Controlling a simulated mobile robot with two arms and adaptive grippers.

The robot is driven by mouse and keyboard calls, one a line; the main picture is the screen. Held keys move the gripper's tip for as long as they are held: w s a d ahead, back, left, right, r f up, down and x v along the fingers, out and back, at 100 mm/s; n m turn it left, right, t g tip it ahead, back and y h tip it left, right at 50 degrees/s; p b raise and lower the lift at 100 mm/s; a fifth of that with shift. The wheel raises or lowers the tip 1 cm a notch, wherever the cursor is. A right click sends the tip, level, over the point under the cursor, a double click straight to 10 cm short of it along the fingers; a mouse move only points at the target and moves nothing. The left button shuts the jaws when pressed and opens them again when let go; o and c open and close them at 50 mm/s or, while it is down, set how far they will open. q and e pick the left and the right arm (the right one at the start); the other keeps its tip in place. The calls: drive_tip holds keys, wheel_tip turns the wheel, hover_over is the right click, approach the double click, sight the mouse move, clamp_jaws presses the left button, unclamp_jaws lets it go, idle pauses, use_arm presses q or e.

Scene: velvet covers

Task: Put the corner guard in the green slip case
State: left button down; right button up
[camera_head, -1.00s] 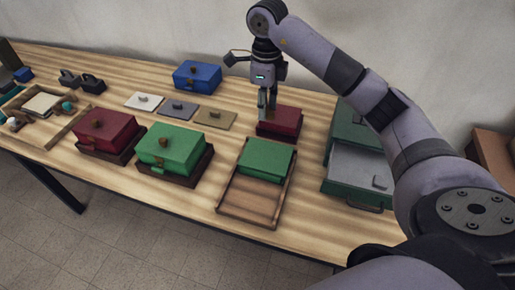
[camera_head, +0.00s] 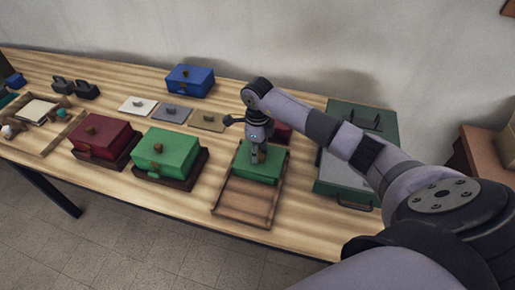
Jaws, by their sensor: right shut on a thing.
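My right gripper (camera_head: 257,158) points down over a green box (camera_head: 248,172) at the back of a shallow wooden tray (camera_head: 240,207). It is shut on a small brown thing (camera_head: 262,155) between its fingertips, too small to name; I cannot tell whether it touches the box. A second green box with a brown knob (camera_head: 167,153) stands on a dark base left of the tray. I cannot tell which green box is the slip case, nor pick out the corner guard for sure. My left gripper is not in view.
A dark red box (camera_head: 284,133) is partly hidden behind my right gripper. A red box (camera_head: 100,140), a blue box (camera_head: 190,80), several flat knobbed plates (camera_head: 172,113) and an organiser tray (camera_head: 45,143) stand to the left. A green drawer case (camera_head: 345,180) is at right.

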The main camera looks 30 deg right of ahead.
drive_tip(key=shift+f, duration=0.1)
drive_tip(key=o, duration=0.9)
drive_tip(key=shift+c, duration=0.2)
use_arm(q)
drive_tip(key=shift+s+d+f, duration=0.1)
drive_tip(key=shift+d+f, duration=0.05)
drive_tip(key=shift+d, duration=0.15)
use_arm(e)
drive_tip(key=shift+w+r, duration=0.1)
drive_tip(key=shift+r, duration=0.2)
use_arm(q)
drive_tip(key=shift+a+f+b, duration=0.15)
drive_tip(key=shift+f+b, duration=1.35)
drive_tip(key=shift+b, duration=0.15)
use_arm(e)
wheel_tip(320, 180, up, 12)
drive_tip(key=shift+f, duration=0.15)
